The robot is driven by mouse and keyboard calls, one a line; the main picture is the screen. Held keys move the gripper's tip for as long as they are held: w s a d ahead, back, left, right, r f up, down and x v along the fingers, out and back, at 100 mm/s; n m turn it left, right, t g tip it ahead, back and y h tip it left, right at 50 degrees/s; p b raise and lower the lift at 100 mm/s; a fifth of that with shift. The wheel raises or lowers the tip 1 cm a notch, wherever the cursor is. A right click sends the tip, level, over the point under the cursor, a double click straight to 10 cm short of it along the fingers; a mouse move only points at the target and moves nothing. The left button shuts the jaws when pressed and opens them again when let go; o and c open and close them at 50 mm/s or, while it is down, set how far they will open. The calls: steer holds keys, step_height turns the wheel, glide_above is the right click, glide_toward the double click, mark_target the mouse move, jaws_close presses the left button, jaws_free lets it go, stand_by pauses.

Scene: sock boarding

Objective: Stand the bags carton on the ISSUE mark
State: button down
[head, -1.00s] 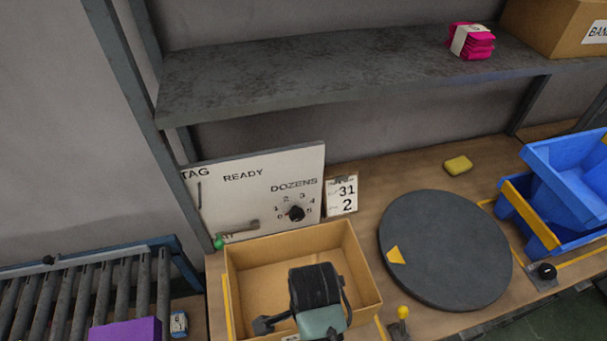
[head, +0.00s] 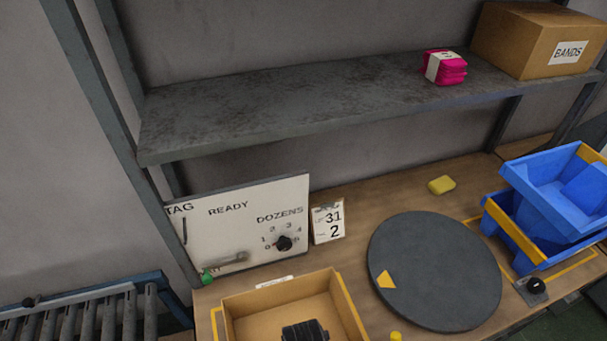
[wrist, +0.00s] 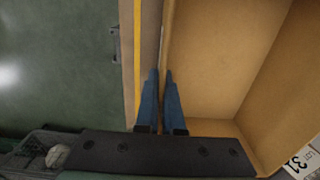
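An open-topped brown carton (head: 345,312) is at the front of the bench in the head view, cut off by the lower edge. No lettering on it is visible. In the wrist view the carton (wrist: 215,60) fills the right half. My gripper (wrist: 160,72) has its two blue fingers close together, one on each side of the carton's wall, and appears shut on it. In the head view only a dark part of my arm shows over the carton. A yellow strip (head: 216,322) runs along the carton's left side. A small white label (head: 274,282) lies behind it, its text unreadable.
A tag board (head: 240,225) and date card (head: 328,224) stand behind the carton. A dark turntable (head: 435,270) is right of it, with blue bins (head: 560,190) beyond. A roller conveyor (head: 85,318) is at left. The shelf (head: 300,110) holds a BANDS carton (head: 530,45) and pink bundle (head: 444,67).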

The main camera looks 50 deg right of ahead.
steer(key=c, duration=1.4)
jaws_free()
steer(key=shift+f, duration=0.15)
steer(key=shift+c, duration=0.2)
steer(key=o, duration=0.4)
